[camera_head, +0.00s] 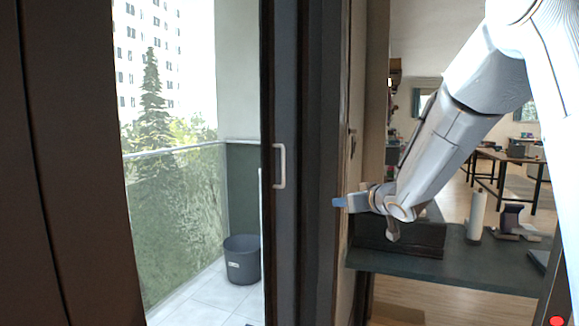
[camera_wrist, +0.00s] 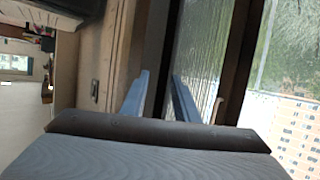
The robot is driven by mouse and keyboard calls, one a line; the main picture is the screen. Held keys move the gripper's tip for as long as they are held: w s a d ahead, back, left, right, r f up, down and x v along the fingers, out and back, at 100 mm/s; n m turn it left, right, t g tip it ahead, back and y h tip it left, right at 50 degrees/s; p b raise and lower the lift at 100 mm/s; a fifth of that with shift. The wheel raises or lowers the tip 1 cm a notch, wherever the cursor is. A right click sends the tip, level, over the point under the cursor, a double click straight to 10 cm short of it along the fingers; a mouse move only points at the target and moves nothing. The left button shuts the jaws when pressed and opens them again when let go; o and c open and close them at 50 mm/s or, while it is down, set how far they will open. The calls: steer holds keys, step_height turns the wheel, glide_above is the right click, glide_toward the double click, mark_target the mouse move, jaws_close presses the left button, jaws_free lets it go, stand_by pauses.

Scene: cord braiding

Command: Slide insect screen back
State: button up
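A dark upright sliding frame (camera_head: 284,240) with a pale D-shaped handle (camera_head: 280,166) stands at the right side of the balcony opening. No mesh can be made out in the head view, so I cannot tell whether this frame is the insect screen. My gripper (camera_head: 340,203) is to the right of the handle, apart from it and a little lower. In the wrist view my gripper (camera_wrist: 159,76) has its two blue fingers apart with nothing between them. Beyond them is a streaked translucent panel (camera_wrist: 205,55) in a dark frame.
Wide dark panels (camera_head: 60,160) fill the left. Through the opening are a tiled balcony, a grey bucket (camera_head: 242,259) and a railing (camera_head: 180,151). A dark counter (camera_head: 470,262) with a white cylinder (camera_head: 475,216) stands below my arm at the right.

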steer(key=a+r+n+g+y, duration=0.4)
steer(key=a+r+n+y, duration=0.3)
steer(key=a+r+y, duration=0.3)
steer(key=p+x, duration=0.2)
steer(key=x, duration=0.6)
steer(key=shift+w, duration=0.1)
jaws_close()
